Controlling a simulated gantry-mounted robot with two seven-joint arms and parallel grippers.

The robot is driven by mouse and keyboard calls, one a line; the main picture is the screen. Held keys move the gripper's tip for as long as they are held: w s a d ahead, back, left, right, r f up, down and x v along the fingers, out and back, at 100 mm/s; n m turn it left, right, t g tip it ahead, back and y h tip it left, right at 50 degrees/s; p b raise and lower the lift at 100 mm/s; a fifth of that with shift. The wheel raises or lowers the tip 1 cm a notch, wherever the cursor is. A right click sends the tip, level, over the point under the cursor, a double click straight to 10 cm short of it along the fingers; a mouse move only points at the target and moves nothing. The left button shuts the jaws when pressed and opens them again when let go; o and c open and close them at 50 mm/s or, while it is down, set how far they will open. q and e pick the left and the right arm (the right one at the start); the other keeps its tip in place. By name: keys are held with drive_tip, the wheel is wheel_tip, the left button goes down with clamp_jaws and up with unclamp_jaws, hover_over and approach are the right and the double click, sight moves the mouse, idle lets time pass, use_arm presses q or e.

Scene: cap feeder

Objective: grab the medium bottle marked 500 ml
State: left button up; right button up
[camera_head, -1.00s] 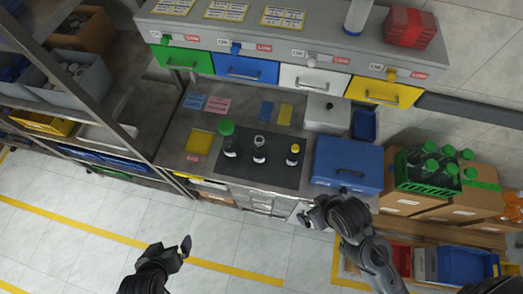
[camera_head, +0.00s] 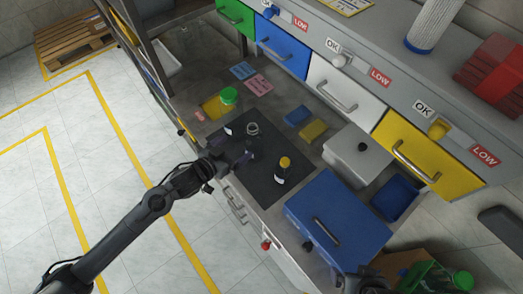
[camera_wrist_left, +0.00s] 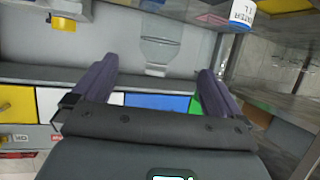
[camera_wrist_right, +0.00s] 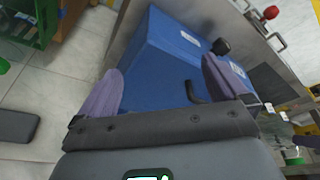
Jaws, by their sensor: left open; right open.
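Three bottles stand on or by the black mat (camera_head: 262,185). The middle one, with a pale grey cap (camera_head: 252,129), is the likely medium bottle; its 500 ml mark is not readable. It shows clear and inverted between my left fingers in the left wrist view (camera_wrist_left: 160,48). My left gripper (camera_head: 233,147) is open around or just in front of it; contact cannot be told. The yellow-capped bottle (camera_head: 282,171) stands to the right. The green-capped bottle (camera_head: 228,97) stands behind; its label reads 1 L in the left wrist view (camera_wrist_left: 242,14). My right gripper (camera_wrist_right: 160,85) is open and empty near the blue box.
The blue box (camera_head: 338,222) stands right of the mat, with a grey lidded box (camera_head: 357,158) and blue bin (camera_head: 396,197) behind it. Coloured drawers, including a white one (camera_head: 335,88), overhang the bench back. A crate with green-capped bottles (camera_head: 440,277) is at lower right.

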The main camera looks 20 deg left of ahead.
sight(247, 138)
use_arm(q)
drive_tip(key=x, duration=0.5)
drive_tip(key=shift+w+d+r, duration=0.1)
drive_tip(key=shift+w, duration=0.3)
drive_tip(key=shift+f+x, duration=0.25)
drive_tip(key=shift+x, duration=2.4)
drive_tip(key=shift+s, duration=0.1)
drive_tip(key=c, duration=1.3)
drive_tip(key=shift+r, duration=0.15)
